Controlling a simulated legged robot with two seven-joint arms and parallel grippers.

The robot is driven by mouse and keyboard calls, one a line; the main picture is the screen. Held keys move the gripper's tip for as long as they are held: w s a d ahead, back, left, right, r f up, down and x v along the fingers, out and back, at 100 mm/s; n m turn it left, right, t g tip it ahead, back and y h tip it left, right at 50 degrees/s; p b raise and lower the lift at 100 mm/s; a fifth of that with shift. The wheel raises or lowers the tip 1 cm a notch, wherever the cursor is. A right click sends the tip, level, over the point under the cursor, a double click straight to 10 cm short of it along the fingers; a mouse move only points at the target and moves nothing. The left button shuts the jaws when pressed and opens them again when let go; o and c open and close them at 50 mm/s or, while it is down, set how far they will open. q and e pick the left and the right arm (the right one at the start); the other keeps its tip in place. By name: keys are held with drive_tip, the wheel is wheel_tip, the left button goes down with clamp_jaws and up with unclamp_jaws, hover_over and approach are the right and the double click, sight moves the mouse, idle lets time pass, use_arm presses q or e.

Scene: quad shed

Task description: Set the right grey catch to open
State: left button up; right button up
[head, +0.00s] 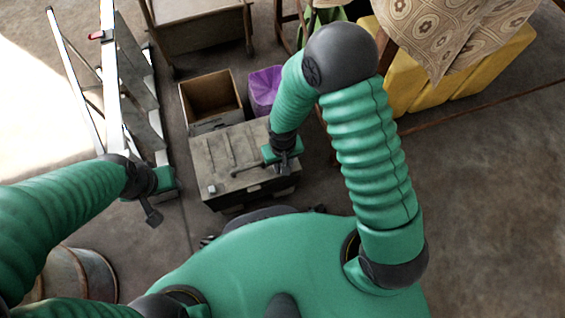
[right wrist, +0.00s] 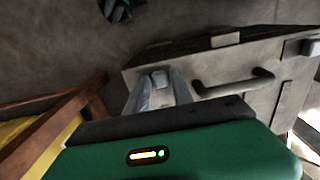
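That gripper's fingers stand apart. In the head view my right gripper (head: 284,166) is at the case's near right part and hides this catch. The other catch (head: 212,189) is at the case's left. My left gripper (head: 152,215) hangs left of the case; its fingers are too small to read.
An open cardboard box (head: 210,98) and a purple bin (head: 264,88) stand behind the case. A ladder (head: 120,80) is at the left. Yellow containers (head: 430,90) under a patterned cloth (head: 440,30) are at the back right. The floor at the right is clear.

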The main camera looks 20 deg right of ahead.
clamp_jaws()
idle(1.1)
